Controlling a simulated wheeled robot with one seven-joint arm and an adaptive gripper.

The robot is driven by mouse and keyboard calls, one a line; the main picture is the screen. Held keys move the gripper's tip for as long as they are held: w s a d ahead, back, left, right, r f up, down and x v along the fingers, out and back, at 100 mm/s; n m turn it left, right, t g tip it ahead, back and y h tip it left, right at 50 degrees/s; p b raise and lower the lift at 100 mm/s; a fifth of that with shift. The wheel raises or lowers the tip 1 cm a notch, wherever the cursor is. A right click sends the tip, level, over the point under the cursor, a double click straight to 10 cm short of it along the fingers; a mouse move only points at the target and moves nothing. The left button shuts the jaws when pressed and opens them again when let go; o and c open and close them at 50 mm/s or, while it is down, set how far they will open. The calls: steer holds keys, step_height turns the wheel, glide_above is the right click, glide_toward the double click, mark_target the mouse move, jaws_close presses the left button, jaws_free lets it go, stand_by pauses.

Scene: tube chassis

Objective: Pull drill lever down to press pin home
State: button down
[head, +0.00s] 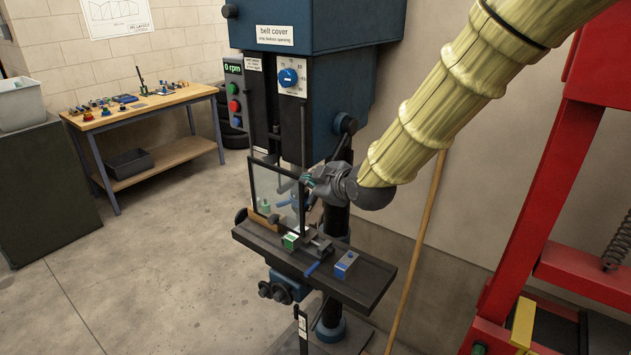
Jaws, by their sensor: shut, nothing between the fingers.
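The drill press (313,35) stands in the middle, with a dark blue head and a "belt cover" label. A dark rod with a round black knob (347,124), which looks like its lever, sticks out at the right side of the head. My gripper (308,184) is shut and empty beside the clear guard (275,192), above the drill table (350,285). My wrist hides part of the column, and I cannot tell whether the gripper touches anything. A vice (316,246) with a green-and-white block (291,241) sits on the table. I cannot make out the pin.
A blue-grey block (346,264) lies on the table's right part. A red press frame (550,190) stands close at the right, and a wooden pole (420,240) leans behind my arm. A workbench (150,105) is at back left.

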steer(key=shift+w+d+f+p, duration=0.25)
steer(key=shift+w+f+p, duration=0.15)
steer(key=shift+w+f, duration=0.45)
steer(key=shift+s+f, duration=0.1)
